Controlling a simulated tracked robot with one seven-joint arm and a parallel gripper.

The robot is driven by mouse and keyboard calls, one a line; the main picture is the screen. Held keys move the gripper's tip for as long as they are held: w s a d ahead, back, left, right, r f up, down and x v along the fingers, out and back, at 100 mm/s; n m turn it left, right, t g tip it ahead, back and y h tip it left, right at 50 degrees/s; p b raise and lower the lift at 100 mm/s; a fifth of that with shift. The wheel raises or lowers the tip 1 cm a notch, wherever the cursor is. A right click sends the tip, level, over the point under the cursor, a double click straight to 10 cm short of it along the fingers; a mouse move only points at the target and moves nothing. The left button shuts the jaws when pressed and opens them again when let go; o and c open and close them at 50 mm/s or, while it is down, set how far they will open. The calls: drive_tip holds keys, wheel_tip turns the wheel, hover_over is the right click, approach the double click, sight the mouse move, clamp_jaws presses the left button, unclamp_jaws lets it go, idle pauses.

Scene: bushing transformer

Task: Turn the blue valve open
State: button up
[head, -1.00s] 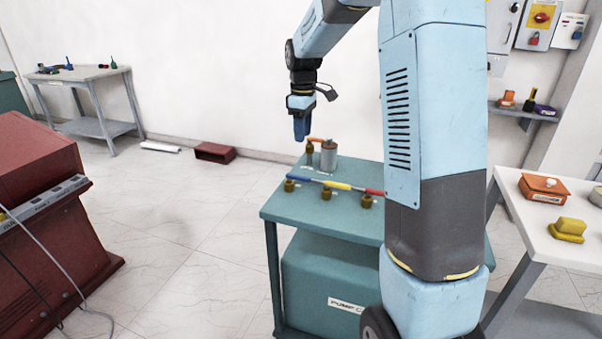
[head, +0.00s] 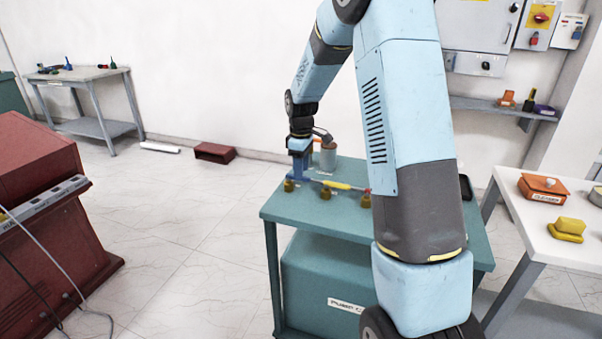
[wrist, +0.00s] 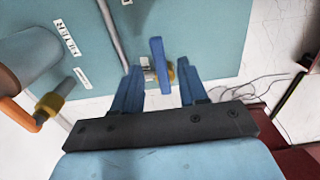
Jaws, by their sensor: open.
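My gripper (wrist: 158,78) is open and empty, with one blue finger to each side of the handle's line. In the head view, my gripper (head: 299,172) points down over the left end of the valve row and hides most of the blue handle. The brass body of the left valve (head: 289,186) shows just below it.
The yellow valve handle (head: 337,185) and a red one (head: 368,191) lie to the right on the green pump table (head: 300,213). A grey cylinder (head: 328,157) stands behind; an orange lever (wrist: 14,112) is left in the wrist view. Open floor lies left of the table.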

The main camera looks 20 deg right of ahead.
drive_tip(key=shift+f, duration=1.1)
clamp_jaws()
drive_tip(key=shift+d, duration=0.1)
